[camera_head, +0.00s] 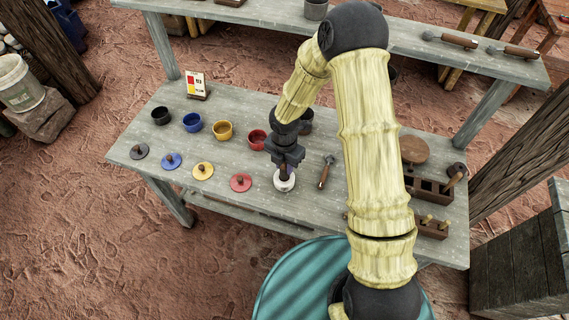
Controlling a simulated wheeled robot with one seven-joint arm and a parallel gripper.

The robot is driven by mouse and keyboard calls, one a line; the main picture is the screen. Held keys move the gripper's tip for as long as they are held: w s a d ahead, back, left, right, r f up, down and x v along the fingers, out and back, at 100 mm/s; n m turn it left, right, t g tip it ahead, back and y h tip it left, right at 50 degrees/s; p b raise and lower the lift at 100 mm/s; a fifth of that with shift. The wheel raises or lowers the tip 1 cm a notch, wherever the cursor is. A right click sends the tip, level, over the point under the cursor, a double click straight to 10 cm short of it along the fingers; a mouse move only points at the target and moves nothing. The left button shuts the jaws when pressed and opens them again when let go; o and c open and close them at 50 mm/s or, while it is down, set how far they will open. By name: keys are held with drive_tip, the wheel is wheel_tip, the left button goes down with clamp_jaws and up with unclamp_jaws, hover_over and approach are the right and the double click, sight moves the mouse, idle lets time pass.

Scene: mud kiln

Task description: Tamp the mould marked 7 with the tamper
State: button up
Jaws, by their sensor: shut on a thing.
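My gripper (286,160) points down over the middle of the grey table (220,98). It is shut on a short upright brownish handle (284,172), which looks like the tamper. A pale round piece (284,187) shows directly below the handle. I cannot tell whether it is the tamper's foot or a mould around it, or whether it touches the table. No mark 7 can be read. My gripper and arm hide part of the table behind them.
Black (160,116), blue (192,123), yellow (223,131) and red (256,140) pots stand left, with matching knobbed discs in front. A wooden-handled tool (326,171) lies right of my gripper. A dark wooden rack (428,189) stands farther right.

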drive_tip(key=shift+r+p, duration=3.3)
drive_tip(key=shift+r, duration=0.5)
drive_tip(key=shift+f, duration=0.1)
